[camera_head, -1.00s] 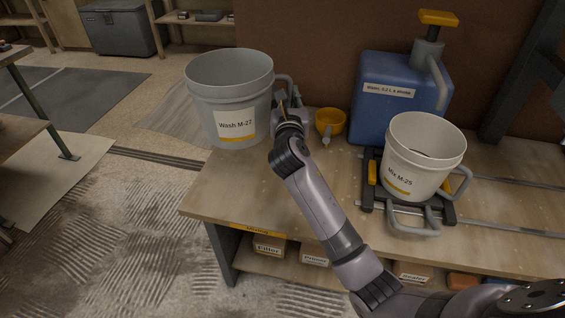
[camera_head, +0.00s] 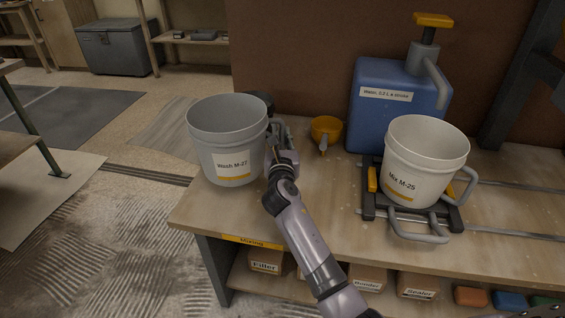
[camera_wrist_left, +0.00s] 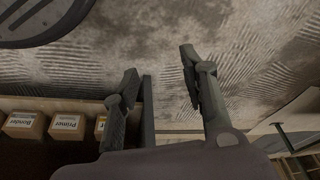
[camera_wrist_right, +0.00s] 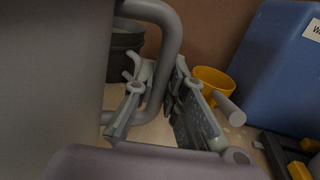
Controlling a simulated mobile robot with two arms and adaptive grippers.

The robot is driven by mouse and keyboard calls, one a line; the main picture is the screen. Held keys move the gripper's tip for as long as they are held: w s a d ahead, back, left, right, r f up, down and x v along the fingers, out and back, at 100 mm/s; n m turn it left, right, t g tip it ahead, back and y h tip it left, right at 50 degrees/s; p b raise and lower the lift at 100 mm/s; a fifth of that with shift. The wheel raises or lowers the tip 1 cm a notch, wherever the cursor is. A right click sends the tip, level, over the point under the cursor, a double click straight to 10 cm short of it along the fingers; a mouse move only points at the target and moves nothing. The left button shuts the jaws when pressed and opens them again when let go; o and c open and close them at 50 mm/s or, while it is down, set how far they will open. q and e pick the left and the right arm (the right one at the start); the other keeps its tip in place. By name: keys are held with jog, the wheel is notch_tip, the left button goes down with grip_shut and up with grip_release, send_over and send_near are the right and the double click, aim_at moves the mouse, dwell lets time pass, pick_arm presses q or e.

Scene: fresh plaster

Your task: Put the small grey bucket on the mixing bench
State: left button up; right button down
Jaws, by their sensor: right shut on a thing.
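The grey bucket labelled "Wash M-27" (camera_head: 225,140) is upright over the left end of the mixing bench (camera_head: 320,215). I cannot tell whether its base touches the top. My right gripper (camera_head: 278,140) is at the bucket's right side, shut on its handle. In the right wrist view, the handle (camera_wrist_right: 172,35) passes between the fingers (camera_wrist_right: 160,105), and the bucket wall (camera_wrist_right: 50,90) fills the left. My left gripper (camera_wrist_left: 165,90) is open and empty, with its fingers apart above the floor. It is outside the head view.
A yellow scoop (camera_head: 326,130) lies just right of the gripper. A blue water container (camera_head: 400,105) stands behind. A white bucket labelled "Mix M-25" (camera_head: 425,160) sits in a dark holder (camera_head: 370,205) at right. A dark pot (camera_wrist_right: 125,50) stands behind the handle. The bench's front middle is clear.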

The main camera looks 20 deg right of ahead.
aim_at(283, 147)
notch_tip(283, 147, down, 3)
jog(key=shift+f+b, duration=0.1)
jog(key=shift+b, duration=0.5)
notch_tip(283, 147, down, 3)
jog(key=shift+f+b, duration=0.1)
jog(key=shift+b, duration=0.9)
jog(key=shift+f, duration=0.1)
pick_arm(q)
jog(key=v, duration=0.7)
jog(key=shift+r+t, duration=0.25)
jog(key=shift+t, duration=0.05)
jog(key=shift+a, duration=0.15)
pick_arm(e)
jog(key=shift+f, duration=0.1)
pick_arm(q)
jog(key=shift+f, duration=0.1)
pick_arm(e)
jog(key=c, duration=1.6)
grip_release()
jog(key=shift+c, duration=0.2)
